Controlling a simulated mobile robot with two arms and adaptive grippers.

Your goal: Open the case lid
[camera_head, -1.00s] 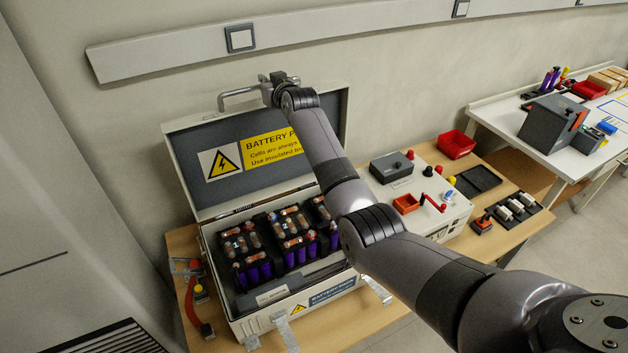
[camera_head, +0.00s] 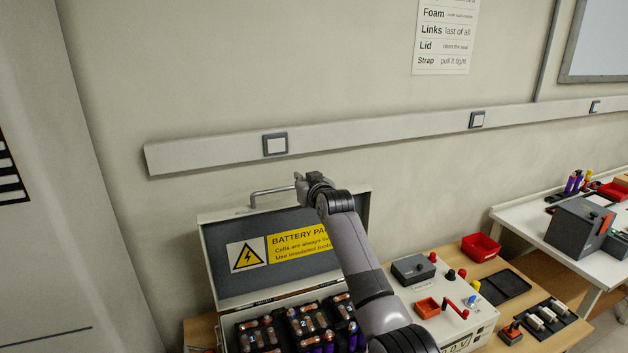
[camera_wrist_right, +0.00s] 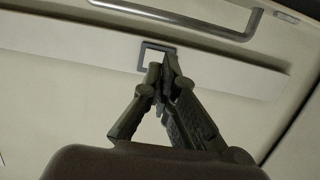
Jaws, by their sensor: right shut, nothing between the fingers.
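The case lid (camera_head: 222,262) stands raised at the back of the case, its inner face with the yellow battery label turned toward me. Its metal handle (camera_head: 274,190) sticks up from the top edge. The open case (camera_head: 284,298) shows battery cells inside; its front is cut off by the picture's bottom edge. My right gripper (camera_head: 299,180) is at the lid's top edge, by the right end of the handle. In the right wrist view its fingers (camera_wrist_right: 164,58) are closed together and empty, with the metal bar of the handle (camera_wrist_right: 190,22) apart from the tips. My left gripper is not in view.
A wall rail (camera_head: 370,132) runs behind the lid. Right of the case stand a control box (camera_head: 462,322), a red bin (camera_head: 481,246) and a black tray (camera_head: 508,282). My right arm passes in front of the lid's right part.

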